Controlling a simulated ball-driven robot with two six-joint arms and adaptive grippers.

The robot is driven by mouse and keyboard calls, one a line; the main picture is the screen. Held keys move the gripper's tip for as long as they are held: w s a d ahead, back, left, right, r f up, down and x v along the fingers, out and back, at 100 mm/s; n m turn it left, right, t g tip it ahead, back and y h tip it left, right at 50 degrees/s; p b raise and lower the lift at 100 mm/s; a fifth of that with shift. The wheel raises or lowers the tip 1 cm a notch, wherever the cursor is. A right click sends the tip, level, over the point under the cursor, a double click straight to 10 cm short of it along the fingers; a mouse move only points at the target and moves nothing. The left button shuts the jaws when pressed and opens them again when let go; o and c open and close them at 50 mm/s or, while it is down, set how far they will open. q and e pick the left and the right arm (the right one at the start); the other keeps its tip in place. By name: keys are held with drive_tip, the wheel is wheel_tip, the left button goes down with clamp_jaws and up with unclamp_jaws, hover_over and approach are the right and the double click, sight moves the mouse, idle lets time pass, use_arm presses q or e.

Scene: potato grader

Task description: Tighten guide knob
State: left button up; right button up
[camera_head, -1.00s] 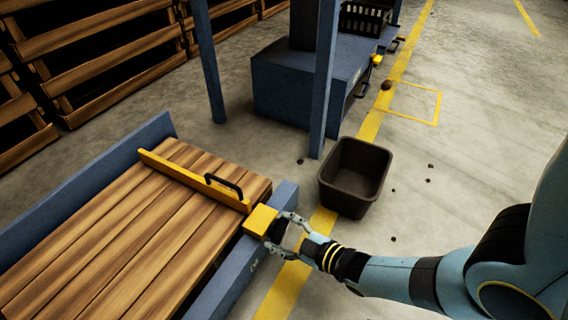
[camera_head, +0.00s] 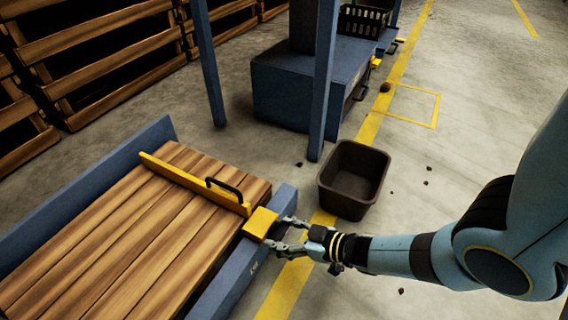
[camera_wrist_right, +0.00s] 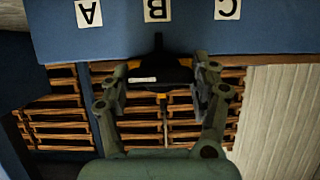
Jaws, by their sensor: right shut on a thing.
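The yellow guide bar (camera_head: 195,183) with a black handle (camera_head: 224,188) lies across the wooden slat table (camera_head: 130,235). Its yellow end block (camera_head: 260,222) sits on the blue side rail (camera_head: 232,275). My right gripper (camera_head: 284,231) is at the outer side of this block. In the right wrist view my right gripper (camera_wrist_right: 160,88) is shut on the black guide knob (camera_wrist_right: 158,72), which has a white mark on its face. Letter plates A, B and C show on the blue rail above it, with the knob below B. My left gripper is not in view.
A dark open bin (camera_head: 352,180) stands on the floor just beyond my right gripper. A blue post (camera_head: 322,90) and a blue machine base (camera_head: 290,90) stand farther back. Wooden crates (camera_head: 80,50) line the back left. Floor at right is mostly clear, with several small dark lumps.

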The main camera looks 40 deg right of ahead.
drive_tip(key=shift+s, duration=0.1)
drive_tip(key=o, duration=1.2)
drive_tip(key=shift+c, duration=0.2)
drive_tip(key=v, duration=1.2)
